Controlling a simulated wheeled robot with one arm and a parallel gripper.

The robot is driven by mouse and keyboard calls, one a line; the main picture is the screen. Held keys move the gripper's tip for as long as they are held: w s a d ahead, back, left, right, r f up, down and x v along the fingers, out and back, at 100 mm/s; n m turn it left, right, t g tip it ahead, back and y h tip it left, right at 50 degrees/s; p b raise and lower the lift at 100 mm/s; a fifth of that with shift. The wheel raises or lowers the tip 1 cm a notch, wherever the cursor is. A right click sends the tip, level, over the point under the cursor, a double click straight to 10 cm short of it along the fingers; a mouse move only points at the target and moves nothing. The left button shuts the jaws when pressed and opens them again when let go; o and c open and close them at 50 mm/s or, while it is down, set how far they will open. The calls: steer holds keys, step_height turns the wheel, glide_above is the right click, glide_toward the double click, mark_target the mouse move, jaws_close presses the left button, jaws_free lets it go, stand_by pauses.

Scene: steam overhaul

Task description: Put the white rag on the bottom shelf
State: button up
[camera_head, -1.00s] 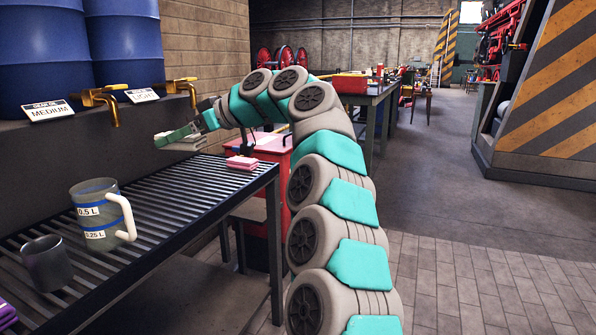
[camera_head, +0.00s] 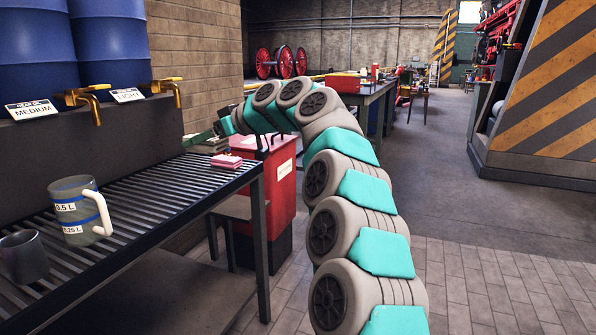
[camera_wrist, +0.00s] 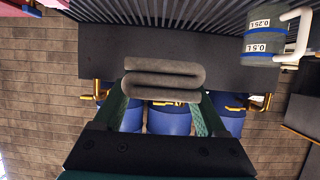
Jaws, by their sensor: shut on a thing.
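My gripper (camera_wrist: 163,97) is shut on a folded rag (camera_wrist: 163,76), which looks greyish white and thick, with several layers. In the wrist view the rag lies across between the two green fingers. In the head view my gripper (camera_head: 205,136) is at the far end of the slatted table (camera_head: 135,200), and the pale rag (camera_head: 208,146) shows beneath it. The rag appears held above the table's level; contact with anything below cannot be told. I cannot tell which surface is the bottom shelf; a low grey surface (camera_head: 238,208) shows under the table's far end.
A pink folded rag (camera_head: 226,161) lies at the table's far corner. A measuring jug (camera_head: 72,210) and a dark cup (camera_head: 22,257) stand nearer on the table. Brass taps (camera_head: 88,100) and blue barrels (camera_head: 110,45) are behind. A red cabinet (camera_head: 282,190) stands beyond. Floor at right is clear.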

steer(key=w+d+f+m+t+h, duration=0.2)
steer(key=w+d+f+m+t, duration=0.1)
steer(key=w+d+f, duration=0.3)
steer(key=w+d+f+m+t+h, duration=0.3)
steer(key=w+d+f, duration=0.15)
steer(key=d, duration=0.45)
steer(key=s+d+f+m+t+h, duration=0.1)
steer(key=d+f+m+h, duration=0.3)
steer(key=d+f, duration=0.5)
steer(key=s+d+f+m+t+h, duration=0.1)
steer(key=s+d+f+m+h, duration=0.3)
steer(key=d, duration=0.9)
steer(key=s+f, duration=0.3)
steer(key=f, duration=0.5)
steer(key=s+f, duration=0.3)
steer(key=f, duration=0.6)
steer(key=shift+s+f+n+y+b, duration=0.25)
steer(key=shift+n+y+b, duration=0.05)
steer(key=shift+n+y, duration=0.1)
